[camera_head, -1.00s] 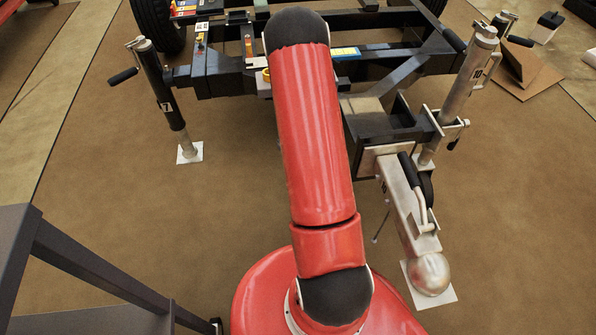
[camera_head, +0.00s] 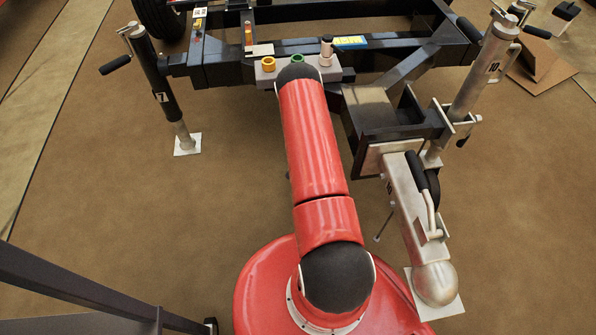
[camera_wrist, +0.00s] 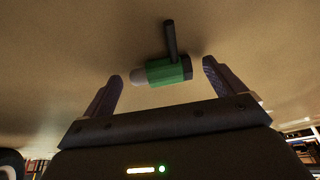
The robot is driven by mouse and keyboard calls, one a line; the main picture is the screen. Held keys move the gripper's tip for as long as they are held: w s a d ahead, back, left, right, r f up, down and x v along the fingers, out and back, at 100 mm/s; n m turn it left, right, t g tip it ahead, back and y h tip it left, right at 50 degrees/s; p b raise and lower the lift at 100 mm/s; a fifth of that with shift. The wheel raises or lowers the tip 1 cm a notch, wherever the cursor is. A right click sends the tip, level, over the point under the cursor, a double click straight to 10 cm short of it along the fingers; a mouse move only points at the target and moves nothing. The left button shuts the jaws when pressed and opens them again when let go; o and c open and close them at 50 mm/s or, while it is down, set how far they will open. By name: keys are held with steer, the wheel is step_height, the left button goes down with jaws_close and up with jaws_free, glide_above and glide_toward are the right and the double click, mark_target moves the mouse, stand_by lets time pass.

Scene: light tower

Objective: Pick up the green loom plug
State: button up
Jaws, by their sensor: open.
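The green loom plug (camera_wrist: 165,72) shows in the wrist view as a green cylinder with a pale rounded left end, a dark right end and a dark stem (camera_wrist: 170,38) rising from it. My gripper (camera_wrist: 163,71) is open. Its two dark fingers stand on either side of the plug, with visible room between each finger and the plug. I cannot tell whether the plug lies between the fingertips or just beyond them. In the head view my gripper and this plug are hidden behind my red arm.
A jack (camera_head: 160,95) stands left and a tow coupling (camera_head: 415,215) right. Brown floor (camera_head: 110,220) is open at left.

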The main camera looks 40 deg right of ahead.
steer(key=shift+w+f, duration=0.15)
steer(key=shift+f, duration=0.2)
steer(key=shift+c, duration=0.3)
